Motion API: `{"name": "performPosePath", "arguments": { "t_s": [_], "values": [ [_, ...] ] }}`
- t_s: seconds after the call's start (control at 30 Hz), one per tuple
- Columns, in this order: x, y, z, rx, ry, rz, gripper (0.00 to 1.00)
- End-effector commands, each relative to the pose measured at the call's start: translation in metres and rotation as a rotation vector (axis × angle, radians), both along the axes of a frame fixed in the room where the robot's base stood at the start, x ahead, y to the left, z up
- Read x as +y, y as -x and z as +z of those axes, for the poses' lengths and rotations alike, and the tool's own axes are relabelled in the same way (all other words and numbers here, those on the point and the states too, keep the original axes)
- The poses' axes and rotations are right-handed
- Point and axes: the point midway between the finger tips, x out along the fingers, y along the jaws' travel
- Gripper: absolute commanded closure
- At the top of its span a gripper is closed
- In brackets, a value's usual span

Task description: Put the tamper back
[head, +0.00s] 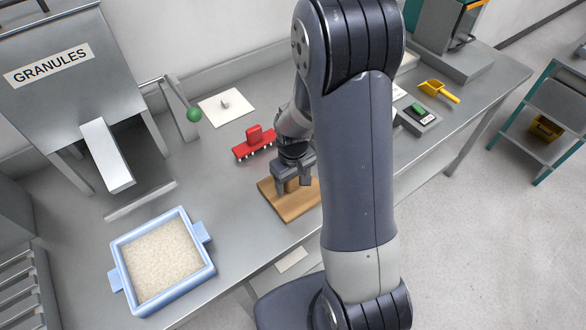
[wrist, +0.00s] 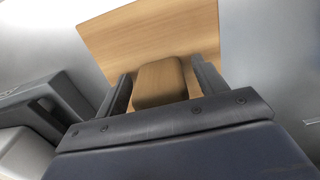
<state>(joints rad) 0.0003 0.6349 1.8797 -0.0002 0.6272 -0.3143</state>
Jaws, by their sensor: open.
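The tamper (head: 270,198) looks to be the flat wooden board on the table, partly hidden by my arm. In the wrist view the wooden board (wrist: 120,40) carries a raised wooden block, its handle (wrist: 160,80). My gripper (head: 293,187) is over the board, pointing down. In the wrist view my gripper (wrist: 165,85) is open, with one finger on each side of the handle. I cannot tell whether either finger touches it.
A blue tray (head: 122,256) of pale granules stands at the front left, below the granules hopper (head: 50,70). A red toothed tool (head: 253,146) and a white plate with a knob (head: 226,106) lie behind the board. A yellow scoop (head: 438,91) lies at the right.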

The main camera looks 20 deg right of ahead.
Motion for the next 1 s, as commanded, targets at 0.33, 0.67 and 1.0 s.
{"name": "performPosePath", "arguments": {
  "t_s": [0.33,0.67,1.0],
  "values": [
    [0.0,-0.002,0.055,-0.007,0.0,0.0,0.33],
    [0.0,-0.001,0.11,-0.004,0.0,0.0,0.33],
    [0.0,0.0,0.121,0.001,0.0,0.0,0.33]
  ]
}}
